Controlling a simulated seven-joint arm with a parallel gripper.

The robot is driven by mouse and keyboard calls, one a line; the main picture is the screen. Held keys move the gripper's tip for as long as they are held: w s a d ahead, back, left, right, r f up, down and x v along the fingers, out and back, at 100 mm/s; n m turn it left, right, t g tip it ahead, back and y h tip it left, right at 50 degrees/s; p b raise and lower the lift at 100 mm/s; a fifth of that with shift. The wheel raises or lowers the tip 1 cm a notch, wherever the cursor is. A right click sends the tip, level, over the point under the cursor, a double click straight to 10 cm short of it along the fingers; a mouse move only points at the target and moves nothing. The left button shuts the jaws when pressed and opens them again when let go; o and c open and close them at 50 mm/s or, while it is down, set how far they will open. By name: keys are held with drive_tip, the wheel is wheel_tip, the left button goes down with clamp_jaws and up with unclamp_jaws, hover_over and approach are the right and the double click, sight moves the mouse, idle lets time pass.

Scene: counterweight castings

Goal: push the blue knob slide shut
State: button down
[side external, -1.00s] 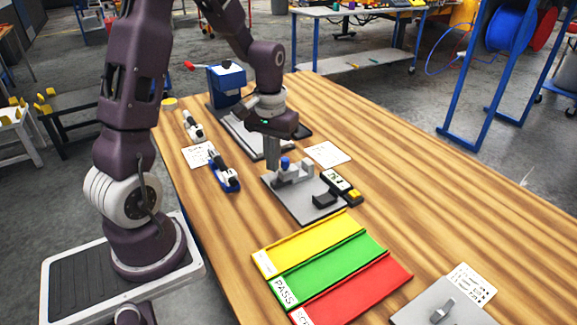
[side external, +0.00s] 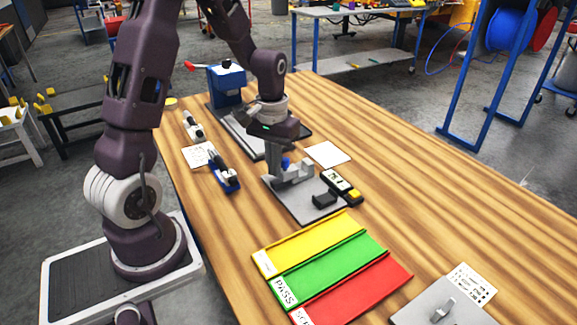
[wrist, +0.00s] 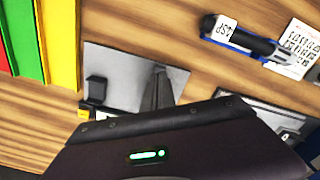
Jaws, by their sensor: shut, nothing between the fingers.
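The blue knob (side external: 286,162) sits on a small grey slide fixture (side external: 297,174), which stands on a grey base plate (side external: 296,206). My gripper (side external: 274,178) is shut and empty, pointing down just left of the knob in the side view. It partly covers the knob; I cannot tell whether they touch. In the wrist view my shut fingers (wrist: 159,70) hang over the base plate (wrist: 120,62), and the knob is hidden. How far the slide stands open cannot be told.
A black block (side external: 324,199) and a digital readout (side external: 340,182) are right of the fixture. Yellow (side external: 305,241), green (side external: 332,266) and red (side external: 352,290) trays lie in front.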

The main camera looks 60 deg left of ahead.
sight(285, 158)
drive_tip(key=shift+w, duration=1.55)
idle(0.7)
drive_tip(key=shift+s+r, duration=0.15)
drive_tip(key=shift+r, duration=1.65)
drive_tip(key=shift+s+r, duration=0.1)
drive_tip(key=shift+r, duration=1.65)
